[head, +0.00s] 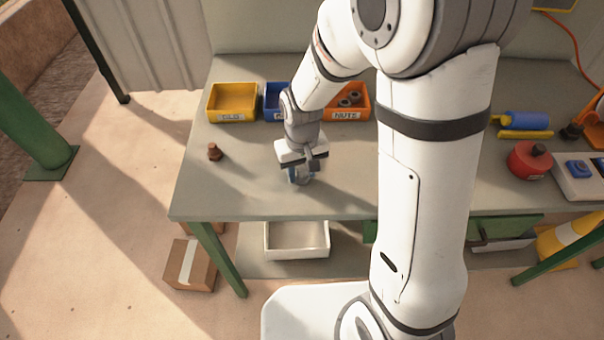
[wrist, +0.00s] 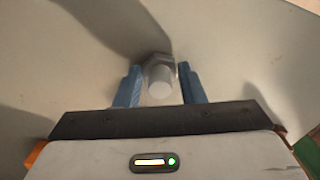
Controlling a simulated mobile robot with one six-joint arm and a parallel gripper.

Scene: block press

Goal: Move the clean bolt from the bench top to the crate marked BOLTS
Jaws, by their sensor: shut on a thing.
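The clean bolt (wrist: 160,80), a silver-grey bolt with a hex head, is between the blue fingers of my gripper (wrist: 160,88) in the wrist view. My gripper is shut on it. In the head view my gripper (head: 299,179) points down at the bench top (head: 250,185), near its front edge, and the bolt is hard to make out there. A blue crate (head: 272,101) stands at the back of the bench, partly hidden by my arm. I cannot read its label in full.
A yellow crate (head: 232,102) stands left of the blue one, and an orange crate (head: 360,104) marked NUTS, with nuts inside, stands right. A brown, rusty-looking bolt (head: 214,152) stands on the bench at left. A red round object (head: 529,160) lies at right.

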